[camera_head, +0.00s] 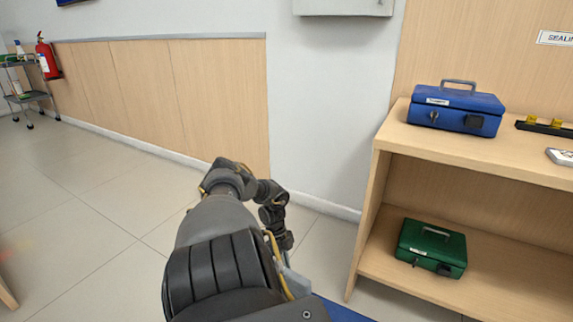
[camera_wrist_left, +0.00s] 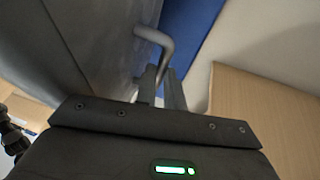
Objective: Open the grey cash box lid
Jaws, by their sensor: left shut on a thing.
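In the left wrist view a large grey surface (camera_wrist_left: 85,45), apparently the grey cash box, fills the upper left at close range. A grey bent handle (camera_wrist_left: 160,38) stands out from it. My left gripper (camera_wrist_left: 163,80) is at the handle, its two dark fingers close together and shut on it. Whether the lid is raised cannot be told from this close view. In the head view my arm rises from the bottom middle and hides its gripper; the grey box is not clearly visible there. My right gripper is in neither view.
A wooden shelf unit (camera_head: 365,215) stands at right. A blue cash box (camera_head: 455,108) sits on its top and a green cash box (camera_head: 431,247) on its lower shelf. A blue floor area (camera_head: 342,312) shows at the bottom.

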